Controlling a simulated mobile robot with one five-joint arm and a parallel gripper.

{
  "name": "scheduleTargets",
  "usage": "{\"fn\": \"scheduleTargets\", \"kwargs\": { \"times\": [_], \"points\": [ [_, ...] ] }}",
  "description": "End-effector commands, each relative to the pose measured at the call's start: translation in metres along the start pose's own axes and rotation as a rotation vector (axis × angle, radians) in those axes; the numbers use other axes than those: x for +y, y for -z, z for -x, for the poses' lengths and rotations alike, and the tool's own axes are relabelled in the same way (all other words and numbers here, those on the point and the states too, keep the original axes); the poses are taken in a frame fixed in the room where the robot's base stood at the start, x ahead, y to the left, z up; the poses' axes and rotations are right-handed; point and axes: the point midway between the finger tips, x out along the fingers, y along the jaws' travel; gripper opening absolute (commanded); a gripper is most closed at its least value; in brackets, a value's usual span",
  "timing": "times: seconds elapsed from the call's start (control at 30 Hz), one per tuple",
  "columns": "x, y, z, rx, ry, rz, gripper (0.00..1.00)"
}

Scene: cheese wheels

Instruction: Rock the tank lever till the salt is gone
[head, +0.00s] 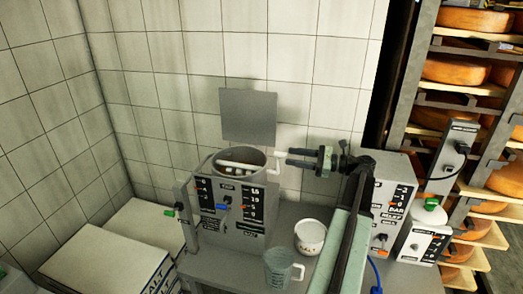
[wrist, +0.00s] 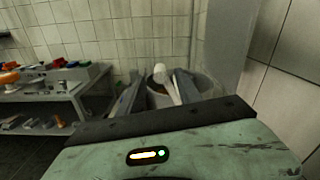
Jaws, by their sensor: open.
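The grey round tank (head: 213,168) stands on the bench with its flat square lid (head: 248,116) raised behind it. Whitish pieces show inside over a brown interior; I cannot tell how much salt is there. The white tank lever (head: 281,164) sticks up at the tank's right side. My gripper (head: 288,158) is open and level, pointing left, with its fingertips close to the lever top. In the wrist view, the lever's white rounded end (wrist: 161,74) appears between the two open fingers (wrist: 156,88), with the tank rim (wrist: 207,84) behind; contact cannot be told.
A control panel (head: 238,212) with a blue lever fronts the tank. A white bowl (head: 311,240) and a clear measuring jug (head: 279,268) stand in front. A grey instrument box (head: 395,200) is at right, before shelves of cheese wheels (head: 455,70). White sacks (head: 95,262) lie lower left.

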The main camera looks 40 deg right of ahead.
Motion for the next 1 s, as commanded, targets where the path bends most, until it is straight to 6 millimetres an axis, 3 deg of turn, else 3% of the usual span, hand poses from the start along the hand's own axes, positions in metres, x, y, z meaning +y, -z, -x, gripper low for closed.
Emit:
{"fn": "scheduleTargets", "kwargs": {
  "times": [0.17, 0.43, 0.6, 0.9, 0.93, 1.0],
  "points": [
    [0.001, 0.000, -0.007, -0.001, -0.005, 0.000, 0.41],
    [0.003, -0.001, -0.059, -0.003, -0.014, 0.000, 0.41],
    [0.003, -0.001, -0.081, -0.003, -0.014, 0.000, 0.41],
    [0.003, 0.000, -0.087, -0.002, -0.012, 0.000, 0.41],
    [0.003, -0.001, -0.087, -0.002, -0.012, 0.000, 0.39],
    [0.003, -0.001, -0.087, -0.002, -0.013, 0.000, 0.19]
  ]
}}
